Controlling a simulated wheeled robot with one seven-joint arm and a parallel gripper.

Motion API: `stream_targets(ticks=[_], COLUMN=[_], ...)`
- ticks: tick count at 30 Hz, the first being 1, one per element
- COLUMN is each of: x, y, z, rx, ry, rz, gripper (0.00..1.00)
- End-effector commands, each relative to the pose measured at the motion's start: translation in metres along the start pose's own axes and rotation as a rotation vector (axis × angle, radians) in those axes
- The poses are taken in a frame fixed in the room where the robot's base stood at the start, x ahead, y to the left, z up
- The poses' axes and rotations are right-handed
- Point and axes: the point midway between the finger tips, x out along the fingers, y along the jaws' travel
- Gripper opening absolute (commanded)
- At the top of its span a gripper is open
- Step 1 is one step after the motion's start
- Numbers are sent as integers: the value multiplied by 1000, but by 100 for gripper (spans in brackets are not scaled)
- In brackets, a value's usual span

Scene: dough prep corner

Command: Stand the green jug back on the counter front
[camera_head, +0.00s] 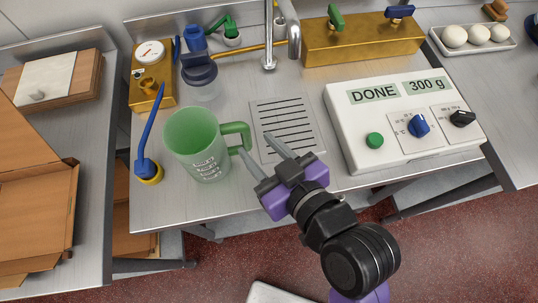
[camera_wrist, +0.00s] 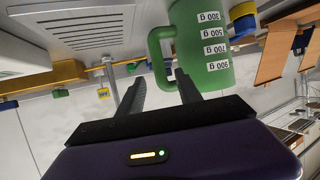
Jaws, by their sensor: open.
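The green jug (camera_head: 197,145) stands upright on the steel counter (camera_head: 240,197), close to its front edge at the left. Its handle (camera_head: 237,128) points right, toward my gripper. My gripper (camera_head: 257,146) is open, with its two fingers apart just in front of the handle. In the wrist view the jug (camera_wrist: 205,40) appears upside down with printed gram marks, and its handle (camera_wrist: 155,50) lies in line with the gap between the fingers of my gripper (camera_wrist: 160,80). I cannot tell whether a finger touches the handle. Nothing is held.
A white scale-like device (camera_head: 400,130) reading DONE and 300 g stands at the right. A slotted drain plate (camera_head: 285,125) and tap (camera_head: 269,60) are behind my gripper. A blue lever (camera_head: 146,140) stands left of the jug. Eggs lie in a tray (camera_head: 470,52) at the back right.

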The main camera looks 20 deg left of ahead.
Motion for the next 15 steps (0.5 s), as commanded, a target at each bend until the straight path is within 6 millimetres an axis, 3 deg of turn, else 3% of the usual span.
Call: stream_targets(ticks=[6,15], x=[-26,-30], y=[1,0], z=[1,0], rx=[2,0], ry=[0,0], rz=[1,1], gripper=[42,42])
